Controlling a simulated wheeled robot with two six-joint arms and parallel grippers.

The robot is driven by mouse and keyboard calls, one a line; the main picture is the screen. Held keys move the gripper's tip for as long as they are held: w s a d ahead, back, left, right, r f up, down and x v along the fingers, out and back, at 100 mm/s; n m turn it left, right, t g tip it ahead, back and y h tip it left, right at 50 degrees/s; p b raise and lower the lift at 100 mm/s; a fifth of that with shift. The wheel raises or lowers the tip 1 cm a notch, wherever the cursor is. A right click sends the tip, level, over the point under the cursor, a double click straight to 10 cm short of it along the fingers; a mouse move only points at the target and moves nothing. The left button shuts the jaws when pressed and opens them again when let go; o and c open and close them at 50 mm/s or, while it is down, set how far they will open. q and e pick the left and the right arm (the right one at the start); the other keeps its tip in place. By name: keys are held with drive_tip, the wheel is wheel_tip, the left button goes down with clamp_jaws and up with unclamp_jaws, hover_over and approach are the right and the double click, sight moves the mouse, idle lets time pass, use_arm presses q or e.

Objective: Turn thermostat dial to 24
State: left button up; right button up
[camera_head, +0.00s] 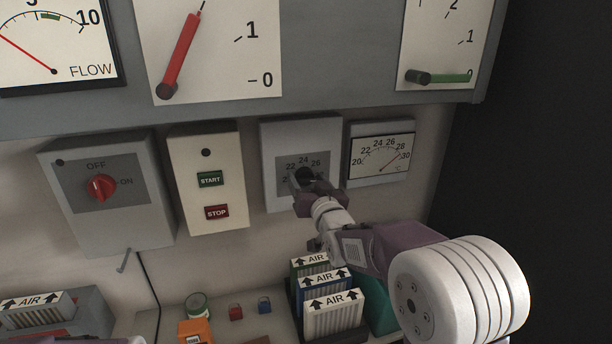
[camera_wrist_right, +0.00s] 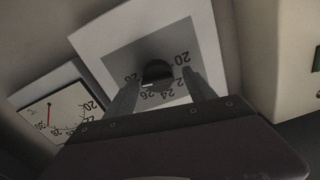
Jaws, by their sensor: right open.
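The thermostat (camera_head: 269,141) is a grey wall box with a dark scale plate. Its black round dial (camera_head: 304,174) is partly hidden by my right gripper in the head view. In the right wrist view the dial (camera_wrist_right: 156,70) shows between the fingers, with the scale upside down. A small light mark shows on its lower edge, near the 26; the exact setting is hard to read. My right gripper (camera_head: 305,191) is open, its two fingers (camera_wrist_right: 160,78) on either side of the dial. I cannot tell whether they touch it. My left gripper is not in view.
A temperature gauge (camera_head: 381,156) right of the thermostat has its needle between 28 and 30. Left are a START/STOP box (camera_head: 208,180) and a red OFF/ON switch (camera_head: 101,188). AIR filters (camera_head: 333,315) stand below my right arm. Large gauges (camera_head: 215,50) hang above.

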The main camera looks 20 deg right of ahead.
drive_tip(key=shift+d+r, duration=0.1)
drive_tip(key=shift+d, duration=0.15)
drive_tip(key=shift+w+a, duration=0.1)
drive_tip(key=shift+w, duration=0.05)
drive_tip(key=c, duration=1.3)
drive_tip(key=shift+f+n+b, duration=0.25)
drive_tip(key=shift+n+b, duration=1.25)
drive_tip(key=shift+b, duration=0.05)
drive_tip(key=shift+c, duration=0.2)
drive_tip(key=n+b, duration=0.5)
drive_tip(key=n, duration=0.1)
drive_tip(key=shift+a, duration=0.15)
drive_tip(key=n+b, duration=0.3)
drive_tip(key=n, duration=0.2)
drive_tip(key=shift+a+f+n, duration=0.1)
drive_tip(key=shift+n, duration=0.3)
drive_tip(key=n+b, duration=0.2)
drive_tip(key=n, duration=0.2)
drive_tip(key=shift+n, duration=0.4)
